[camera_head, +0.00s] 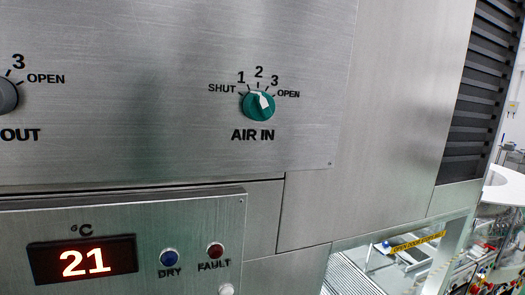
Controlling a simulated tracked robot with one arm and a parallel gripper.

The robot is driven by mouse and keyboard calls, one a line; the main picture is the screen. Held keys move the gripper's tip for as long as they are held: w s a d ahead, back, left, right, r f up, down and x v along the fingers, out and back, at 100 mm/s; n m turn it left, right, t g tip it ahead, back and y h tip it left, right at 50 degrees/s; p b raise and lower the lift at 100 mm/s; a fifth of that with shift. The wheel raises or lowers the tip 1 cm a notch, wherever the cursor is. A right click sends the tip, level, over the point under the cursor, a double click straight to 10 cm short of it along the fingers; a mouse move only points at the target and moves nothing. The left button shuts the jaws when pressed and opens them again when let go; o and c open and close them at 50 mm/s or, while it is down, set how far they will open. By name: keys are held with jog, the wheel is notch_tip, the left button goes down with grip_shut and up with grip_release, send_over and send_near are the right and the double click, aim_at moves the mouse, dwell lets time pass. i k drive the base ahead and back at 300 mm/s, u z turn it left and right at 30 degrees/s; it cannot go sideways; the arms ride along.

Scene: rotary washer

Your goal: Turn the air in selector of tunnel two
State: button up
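The AIR IN selector (258,106) is a round green knob with a white pointer on a brushed steel panel. No tunnel number shows in this view. My gripper is not in view, and nothing touches the knob.
A grey OUT knob (7,96) is cut off at the left edge. Below, a raised panel carries a red display (83,260) reading 21, a blue DRY lamp (169,257) and a red FAULT lamp (215,250). Dark louvres (487,90) and an opening lie to the right.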

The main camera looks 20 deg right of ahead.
aim_at(258, 105)
jog(key=z, duration=0.9)
jog(key=k, duration=1.35)
jog(key=u, duration=0.35)
jog(key=i, duration=1)
jog(key=z, duration=0.05)
